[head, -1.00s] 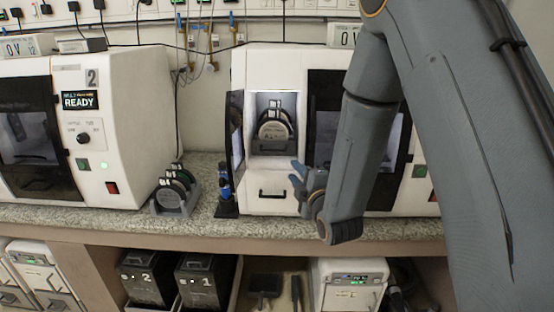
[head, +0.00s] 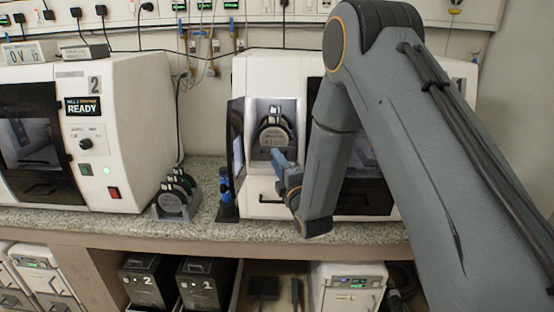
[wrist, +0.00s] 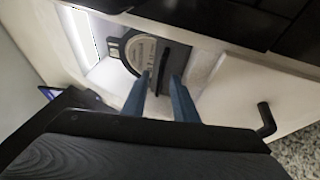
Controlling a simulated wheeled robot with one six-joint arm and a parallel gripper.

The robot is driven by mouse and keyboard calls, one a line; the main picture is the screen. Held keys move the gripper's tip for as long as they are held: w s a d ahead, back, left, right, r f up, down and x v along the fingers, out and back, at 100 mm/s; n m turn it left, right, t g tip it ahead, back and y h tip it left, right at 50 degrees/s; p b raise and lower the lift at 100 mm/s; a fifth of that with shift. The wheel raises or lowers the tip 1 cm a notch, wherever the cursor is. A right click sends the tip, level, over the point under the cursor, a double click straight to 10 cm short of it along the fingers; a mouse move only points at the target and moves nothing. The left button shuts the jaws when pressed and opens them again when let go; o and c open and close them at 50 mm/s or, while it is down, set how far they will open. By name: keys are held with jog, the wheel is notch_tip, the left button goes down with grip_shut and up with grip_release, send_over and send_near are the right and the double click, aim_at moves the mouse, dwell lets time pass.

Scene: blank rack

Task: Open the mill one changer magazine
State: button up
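Mill one (head: 268,69), the white machine at the right in the head view, has its narrow dark bay door (head: 236,143) swung out to the left. In the lit bay stands the changer magazine (head: 264,154), a dark grey holder with pale round discs upright in it. It also shows in the wrist view (wrist: 178,50), with a dark upright bar on its front. My gripper (wrist: 162,77) points into the bay. Its two blue fingers are apart, with the dark bar ahead between their tips. I cannot tell whether they touch it. In the head view my gripper (head: 278,156) overlaps the magazine's lower front.
A black drawer handle (wrist: 265,120) sticks out beside my gripper. A grey disc rack (head: 176,203) and a blue-and-black tool (head: 227,190) stand on the speckled counter to the left. Mill two (head: 130,130) stands further left. My arm hides much of mill one's right side.

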jog(key=shift+w, duration=0.1)
grip_shut()
dwell(1.4)
